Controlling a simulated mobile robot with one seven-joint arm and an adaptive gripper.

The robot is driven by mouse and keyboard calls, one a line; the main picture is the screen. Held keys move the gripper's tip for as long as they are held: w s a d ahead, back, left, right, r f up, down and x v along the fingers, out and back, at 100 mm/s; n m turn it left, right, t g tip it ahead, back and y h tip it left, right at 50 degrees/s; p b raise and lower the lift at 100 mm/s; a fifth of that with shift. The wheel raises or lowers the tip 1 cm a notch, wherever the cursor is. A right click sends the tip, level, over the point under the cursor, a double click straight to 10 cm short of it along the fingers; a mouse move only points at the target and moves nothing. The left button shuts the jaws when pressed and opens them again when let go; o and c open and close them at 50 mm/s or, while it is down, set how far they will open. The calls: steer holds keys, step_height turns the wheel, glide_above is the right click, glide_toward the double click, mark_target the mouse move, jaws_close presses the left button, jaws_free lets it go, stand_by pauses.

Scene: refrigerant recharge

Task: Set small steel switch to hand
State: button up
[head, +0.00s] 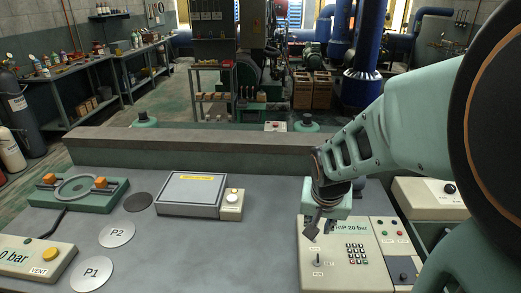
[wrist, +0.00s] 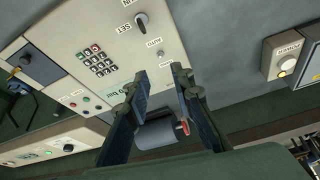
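The small steel switch (wrist: 160,54) shows in the wrist view as a tiny light stub on the cream panel (wrist: 75,58), beside the word AUTO. Its lever position is too small to tell, and I cannot read a HAND label. In the head view it seems hidden behind my gripper (head: 312,230), which hangs over the upper left of the panel marked TRIP 20 bar. In the wrist view my gripper (wrist: 160,73) is open, with nothing held at its fingertips. The switch lies a little beyond the gap between the tips; contact is not visible.
A larger knob (wrist: 141,22) marked SET and RUN sits close to the switch. A keypad (head: 357,253) is to its right in the head view. A grey box (head: 190,194) and a yellow-button box (head: 232,203) stand left; bare bench lies between.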

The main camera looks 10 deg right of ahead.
mark_target(314, 245)
steer(key=b+x, duration=0.5)
steer(key=x, duration=0.4)
steer(key=shift+w+d+f, duration=0.1)
steer(key=shift+w+f, duration=0.1)
steer(key=shift+f, duration=0.1)
jaws_close()
